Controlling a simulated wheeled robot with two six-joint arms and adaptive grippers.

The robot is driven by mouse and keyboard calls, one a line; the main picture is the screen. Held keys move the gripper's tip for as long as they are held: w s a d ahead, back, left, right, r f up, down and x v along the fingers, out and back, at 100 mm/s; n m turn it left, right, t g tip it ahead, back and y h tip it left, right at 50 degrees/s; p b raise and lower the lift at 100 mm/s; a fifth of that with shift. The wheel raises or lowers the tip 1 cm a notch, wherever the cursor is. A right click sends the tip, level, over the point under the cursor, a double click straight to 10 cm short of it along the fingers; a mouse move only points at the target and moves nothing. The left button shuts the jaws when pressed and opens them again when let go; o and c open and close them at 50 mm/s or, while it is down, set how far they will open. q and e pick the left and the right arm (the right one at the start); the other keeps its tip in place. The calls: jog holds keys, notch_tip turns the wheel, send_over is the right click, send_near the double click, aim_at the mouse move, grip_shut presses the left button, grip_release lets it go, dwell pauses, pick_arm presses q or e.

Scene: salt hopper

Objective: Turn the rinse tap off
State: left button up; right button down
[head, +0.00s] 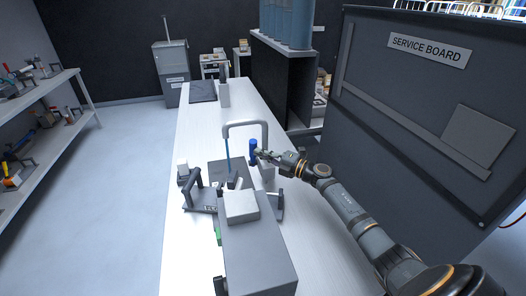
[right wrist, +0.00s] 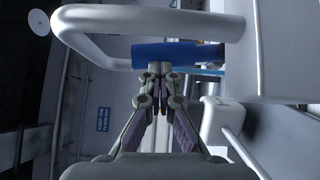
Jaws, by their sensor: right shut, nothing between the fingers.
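The rinse tap has a grey bent spout (head: 245,124) that arches over the bench, also large in the right wrist view (right wrist: 95,14). A thin blue stream (head: 228,150) hangs below the spout's left end. My right gripper (head: 260,154) is shut and empty at the handle. In the right wrist view its fingertips (right wrist: 160,70) meet just below the blue handle (right wrist: 185,53), touching or nearly touching it; I cannot tell which. My left gripper is out of view.
A grey machine with a pale block (head: 241,206) on top stands nearer on the bench (head: 187,130), with a black-handled fixture (head: 194,186) at its left. The service board (head: 420,110) rises right of my right arm. The bench beyond the tap is mostly clear.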

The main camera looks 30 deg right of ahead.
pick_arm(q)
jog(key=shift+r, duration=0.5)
pick_arm(e)
jog(key=w, duration=0.2)
jog(key=w+r, duration=0.1)
jog(key=shift+w+d+r, duration=0.1)
jog(key=shift+d, duration=0.25)
jog(key=shift+w, duration=0.15)
jog(key=shift+d, duration=0.15)
